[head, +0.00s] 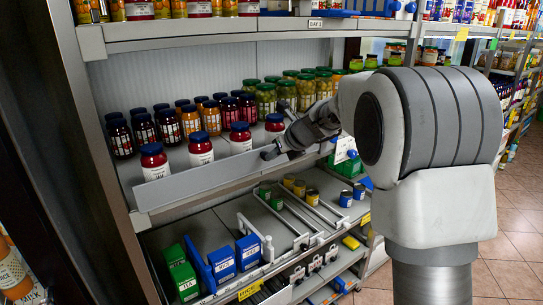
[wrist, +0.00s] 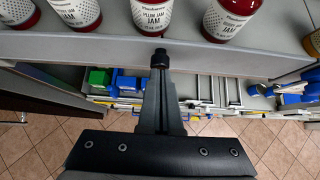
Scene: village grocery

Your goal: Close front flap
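The front flap (head: 195,184) is a long pale grey panel along the front edge of the middle shelf, below the jam jars. In the wrist view, the flap (wrist: 90,47) runs across the picture in front of the jars; its exact tilt is hard to tell. My gripper (head: 276,130) is at the flap's right part in the head view. In the wrist view the fingers overlap, and the dark tip (wrist: 160,58) appears over the flap; contact cannot be told.
Red-brown jam jars (head: 201,150) with blue lids stand just behind the flap, with green jars (head: 266,98) farther right. A lower shelf holds green and blue boxes (head: 222,263), dividers and cans. The tiled floor (head: 512,215) is clear at right.

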